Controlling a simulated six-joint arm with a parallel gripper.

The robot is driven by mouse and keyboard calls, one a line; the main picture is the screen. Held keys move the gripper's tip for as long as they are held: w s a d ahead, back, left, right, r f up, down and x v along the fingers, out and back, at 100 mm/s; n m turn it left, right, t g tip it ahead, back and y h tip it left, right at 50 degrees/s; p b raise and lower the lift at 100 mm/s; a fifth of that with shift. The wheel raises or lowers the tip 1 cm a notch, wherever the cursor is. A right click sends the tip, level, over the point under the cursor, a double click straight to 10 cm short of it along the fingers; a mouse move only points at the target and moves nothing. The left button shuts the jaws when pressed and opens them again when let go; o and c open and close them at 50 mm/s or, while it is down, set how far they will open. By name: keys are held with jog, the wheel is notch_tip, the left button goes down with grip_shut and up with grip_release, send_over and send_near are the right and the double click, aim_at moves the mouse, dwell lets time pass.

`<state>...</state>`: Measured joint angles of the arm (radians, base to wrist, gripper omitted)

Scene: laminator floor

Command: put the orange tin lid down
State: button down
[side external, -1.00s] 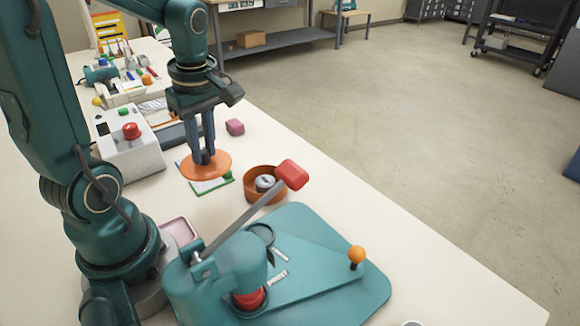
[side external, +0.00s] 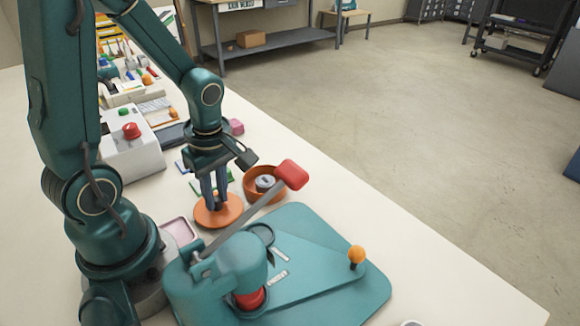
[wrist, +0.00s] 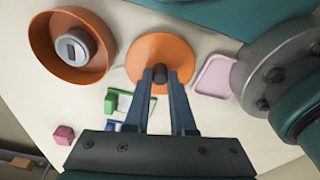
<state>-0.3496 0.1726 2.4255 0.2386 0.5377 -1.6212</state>
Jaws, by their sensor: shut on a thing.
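The orange tin lid (side external: 218,212) is a flat disc with a dark knob (wrist: 160,76). It is level, low over the white table or on it; I cannot tell whether it touches. My gripper (side external: 216,203) points down, with its two fingers shut on the knob. In the wrist view the lid (wrist: 158,52) lies beyond my fingertips (wrist: 160,82). The open orange tin (side external: 250,192) stands just right of the lid, with a grey round piece (side external: 265,183) inside. It also shows at left in the wrist view (wrist: 45,55).
A teal press (side external: 330,275) with a red-ended lever (side external: 291,174) stands close in front. A pink tray (side external: 178,231) is left of the lid. A green-edged card (side external: 197,187) lies behind it; a pink block (side external: 236,127) is farther back. A grey box with a red button (side external: 130,155) stands left.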

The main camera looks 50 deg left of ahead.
aim_at(224, 212)
jog(key=shift+f, duration=0.45)
jog(key=shift+f, duration=0.15)
jog(key=c, duration=0.8)
grip_release()
jog(key=shift+o, duration=0.2)
notch_tip(224, 212, up, 12)
jog(key=d, duration=0.1)
jog(key=d+r+m+t, duration=0.1)
jog(key=d+m+t, duration=0.2)
jog(key=m, duration=0.7)
jog(key=s+d+r+m+t+h, duration=0.1)
jog(key=d+m, duration=0.4)
jog(key=m, duration=0.5)
jog(key=shift+s+r+t, duration=0.2)
jog(key=shift+r+t, duration=0.05)
jog(key=shift+t, duration=0.65)
